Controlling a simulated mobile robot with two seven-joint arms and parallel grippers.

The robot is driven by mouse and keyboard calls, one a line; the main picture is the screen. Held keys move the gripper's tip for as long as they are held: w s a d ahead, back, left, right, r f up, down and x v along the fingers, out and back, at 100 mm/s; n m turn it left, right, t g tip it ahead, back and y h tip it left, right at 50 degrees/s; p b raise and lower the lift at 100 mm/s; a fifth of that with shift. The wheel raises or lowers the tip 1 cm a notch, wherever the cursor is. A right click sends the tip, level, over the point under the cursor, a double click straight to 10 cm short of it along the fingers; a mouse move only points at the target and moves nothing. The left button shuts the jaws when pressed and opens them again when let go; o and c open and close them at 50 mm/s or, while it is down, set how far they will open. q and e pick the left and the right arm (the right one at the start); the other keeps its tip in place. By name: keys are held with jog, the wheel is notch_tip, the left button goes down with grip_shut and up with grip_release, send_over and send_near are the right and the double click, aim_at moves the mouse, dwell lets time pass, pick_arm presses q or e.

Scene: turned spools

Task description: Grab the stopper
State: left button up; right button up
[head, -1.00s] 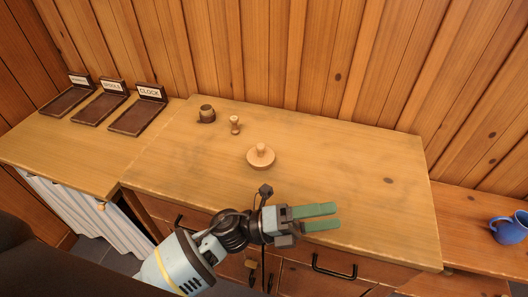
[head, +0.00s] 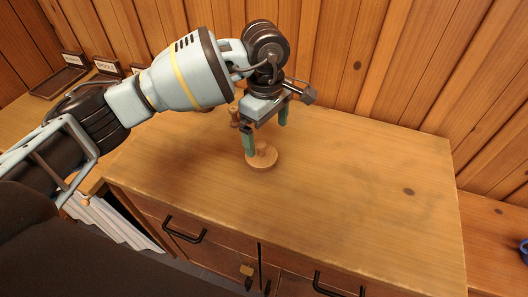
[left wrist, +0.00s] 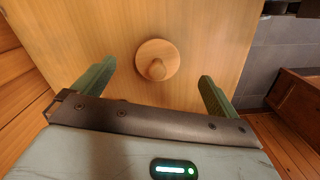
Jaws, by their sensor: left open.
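The stopper (head: 262,161), a round light-wood disc with a knob on top, sits upright on the wooden cabinet top. It also shows in the left wrist view (left wrist: 157,58), between and just beyond the fingertips. My left gripper (head: 266,134) points down over the stopper with its green fingers spread and nothing held. In the head view one finger overlaps the stopper's back edge; I cannot tell whether they touch. My right gripper is not in view.
A small turned wooden piece (head: 234,116) stands behind my left gripper, partly hidden by it. Dark labelled trays (head: 62,82) lie at the far left, partly behind my arm. A blue mug (head: 524,250) is cut off at the right edge. The cabinet top's right half is clear.

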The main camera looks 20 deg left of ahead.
aim_at(261, 143)
pick_arm(q)
jog(key=shift+w+a+r, duration=0.35)
jog(key=shift+a, duration=0.15)
jog(key=shift+s+f, duration=0.1)
jog(key=shift+f, duration=1)
jog(key=shift+a+f+p, duration=0.15)
jog(key=shift+f+p, duration=0.05)
jog(key=shift+f, duration=1.2)
jog(key=shift+a+f+p, duration=0.15)
jog(key=shift+f, duration=1.25)
jog(key=shift+c, duration=0.4)
jog(key=c, duration=1)
jog(key=shift+c, duration=0.2)
jog(key=shift+r, duration=0.1)
